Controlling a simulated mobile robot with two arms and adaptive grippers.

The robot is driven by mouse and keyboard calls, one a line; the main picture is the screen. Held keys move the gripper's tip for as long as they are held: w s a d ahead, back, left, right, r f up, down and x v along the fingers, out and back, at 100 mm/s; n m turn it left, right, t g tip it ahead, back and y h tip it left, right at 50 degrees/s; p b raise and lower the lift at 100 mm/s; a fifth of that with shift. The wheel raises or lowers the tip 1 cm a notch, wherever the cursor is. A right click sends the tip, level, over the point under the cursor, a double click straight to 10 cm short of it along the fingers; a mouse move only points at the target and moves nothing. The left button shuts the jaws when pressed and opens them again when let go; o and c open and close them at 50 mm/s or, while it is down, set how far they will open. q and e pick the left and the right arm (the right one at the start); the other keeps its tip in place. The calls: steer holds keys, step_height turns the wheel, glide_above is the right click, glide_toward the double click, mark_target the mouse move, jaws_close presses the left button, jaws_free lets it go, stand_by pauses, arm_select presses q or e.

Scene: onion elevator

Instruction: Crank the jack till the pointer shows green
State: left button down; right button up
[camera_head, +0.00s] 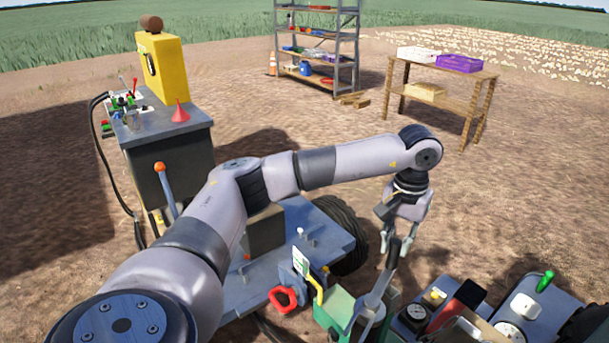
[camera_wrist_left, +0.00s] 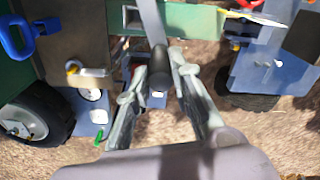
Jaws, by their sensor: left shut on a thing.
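The jack (camera_head: 335,308) is a green body low in the centre of the head view. A grey crank arm (camera_head: 376,296) rises from it to a black handle grip (camera_head: 393,252). My left gripper (camera_head: 394,243) comes down from above and is shut on this grip. In the left wrist view the dark grip (camera_wrist_left: 158,60) sits between my two fingers, with the grey crank arm (camera_wrist_left: 152,18) beyond it. A small white plate (camera_head: 300,260) stands by the jack with a yellow pointer (camera_head: 318,288) beside it. Which colour the pointer shows is too small to tell. My right gripper is out of view.
A blue trailer deck (camera_head: 285,250) with a red ring (camera_head: 283,299) lies left of the jack. Equipment with gauges (camera_head: 415,313) crowds the right. A cabinet (camera_head: 175,165) with a yellow box (camera_head: 162,65) stands left. Shelving and a wooden table (camera_head: 440,75) stand farther back on open dirt.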

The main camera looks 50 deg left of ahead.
arm_select(q)
steer(key=shift+d+f+m, duration=0.15)
steer(key=shift+d+m, duration=0.55)
steer(key=shift+d, duration=0.2)
steer(key=shift+d+f+m+b, duration=0.15)
steer(key=shift+d+m+b, duration=0.35)
steer(key=shift+d+m, duration=0.3)
steer(key=shift+d+m+b, duration=0.35)
steer(key=shift+d+m, duration=0.4)
steer(key=shift+m, duration=0.05)
steer(key=shift+d+b, duration=0.25)
steer(key=shift+b, duration=0.15)
